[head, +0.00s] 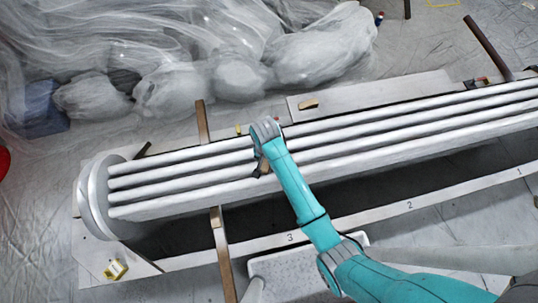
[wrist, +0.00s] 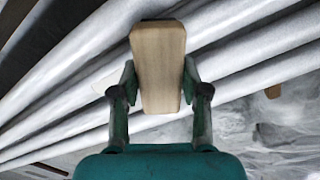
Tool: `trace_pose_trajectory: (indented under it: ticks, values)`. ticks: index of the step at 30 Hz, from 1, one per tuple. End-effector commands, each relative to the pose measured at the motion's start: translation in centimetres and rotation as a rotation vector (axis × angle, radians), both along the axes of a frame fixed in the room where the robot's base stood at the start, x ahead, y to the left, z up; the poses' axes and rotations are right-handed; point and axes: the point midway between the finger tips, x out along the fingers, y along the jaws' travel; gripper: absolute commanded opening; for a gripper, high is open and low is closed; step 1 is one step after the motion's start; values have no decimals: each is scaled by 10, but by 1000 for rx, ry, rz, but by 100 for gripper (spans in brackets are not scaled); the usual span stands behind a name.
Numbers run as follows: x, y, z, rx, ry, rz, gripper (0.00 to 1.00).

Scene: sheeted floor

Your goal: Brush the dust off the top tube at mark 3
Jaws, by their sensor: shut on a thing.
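The bundle of long grey tubes (head: 400,130) lies across the floor from a round end plate (head: 92,195) at left to the upper right. Mark 3 (head: 290,237) is printed on the pale strip in front of it. My gripper (head: 263,166) is over the bundle, a little left of mark 3. It is shut on a wooden-backed block, seemingly the brush (wrist: 158,65), pinched between both fingers in the wrist view. The brush's bristles are hidden, and I cannot tell whether it touches a tube. Dust cannot be made out on the pale tubes (wrist: 75,75).
Wooden stakes (head: 222,255) stand by the bundle's near and far sides. Plastic-wrapped heaps (head: 180,90) lie behind it. A small wooden piece (head: 308,103) rests on the board beyond. A brass nut-like part (head: 116,269) sits at lower left. Floor at upper right is mostly clear.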

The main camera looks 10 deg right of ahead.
Motion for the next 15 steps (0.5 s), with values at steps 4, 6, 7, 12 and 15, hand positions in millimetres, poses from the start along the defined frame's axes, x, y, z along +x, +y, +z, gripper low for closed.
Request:
trace_pose_trajectory:
  ticks: [4, 6, 7, 12, 15]
  values:
    - [0, 12, -1, 0, 0, 2, 2]
    - [0, 17, -1, 0, 0, 3, 2]
    - [0, 20, -2, 0, 0, 3, 2]
    - [0, 30, -3, 0, 1, 2, 2]
    - [-1, 31, -2, 0, 1, 1, 2]
